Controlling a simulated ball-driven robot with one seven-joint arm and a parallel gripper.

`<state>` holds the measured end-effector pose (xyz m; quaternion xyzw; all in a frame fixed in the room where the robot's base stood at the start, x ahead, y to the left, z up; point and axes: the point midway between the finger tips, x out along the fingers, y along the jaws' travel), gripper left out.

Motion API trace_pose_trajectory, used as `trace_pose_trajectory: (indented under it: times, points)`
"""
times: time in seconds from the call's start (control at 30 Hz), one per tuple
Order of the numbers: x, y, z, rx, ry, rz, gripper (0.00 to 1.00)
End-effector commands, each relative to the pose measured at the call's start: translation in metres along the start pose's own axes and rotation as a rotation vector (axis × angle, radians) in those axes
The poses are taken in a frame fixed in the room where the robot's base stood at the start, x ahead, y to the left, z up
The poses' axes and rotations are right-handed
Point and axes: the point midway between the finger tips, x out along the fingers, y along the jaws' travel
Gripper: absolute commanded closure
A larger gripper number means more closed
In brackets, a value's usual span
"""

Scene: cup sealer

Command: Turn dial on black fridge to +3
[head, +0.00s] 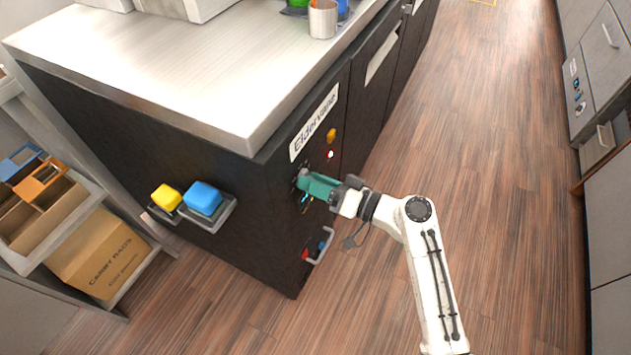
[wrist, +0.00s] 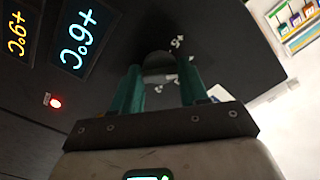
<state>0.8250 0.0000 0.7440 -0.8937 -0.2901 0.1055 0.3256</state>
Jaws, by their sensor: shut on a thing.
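The black fridge (head: 275,205) stands left of my arm, with a white label on its upper front. The dial (wrist: 158,60) is dark and round, on the black panel, with small white marks around it; one beside it looks like "5". My teal-fingered gripper (head: 305,182) reaches the panel, and in the wrist view its two fingers (wrist: 162,80) stand on either side of the dial, shut on it. The dial's pointer is not readable. A blue temperature display (wrist: 78,38) and a yellow one (wrist: 17,34) show rotated digits that I cannot read surely.
A red light (wrist: 56,103) is lit on the panel. A side shelf (head: 218,218) holds a yellow block (head: 166,197) and a blue block (head: 203,197). The wooden floor (head: 480,130) to the right is clear.

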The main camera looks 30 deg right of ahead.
Motion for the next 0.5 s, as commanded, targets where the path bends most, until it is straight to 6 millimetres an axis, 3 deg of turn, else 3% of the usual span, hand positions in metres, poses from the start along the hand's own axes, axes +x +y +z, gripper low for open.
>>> trace_pose_trajectory:
  times: [0.27,0.5]
  points:
    - [0.0003,-0.0006,0.0000,0.057,-0.001,0.000,0.87]
    - [0.0005,-0.0016,-0.0007,0.213,-0.003,-0.001,0.87]
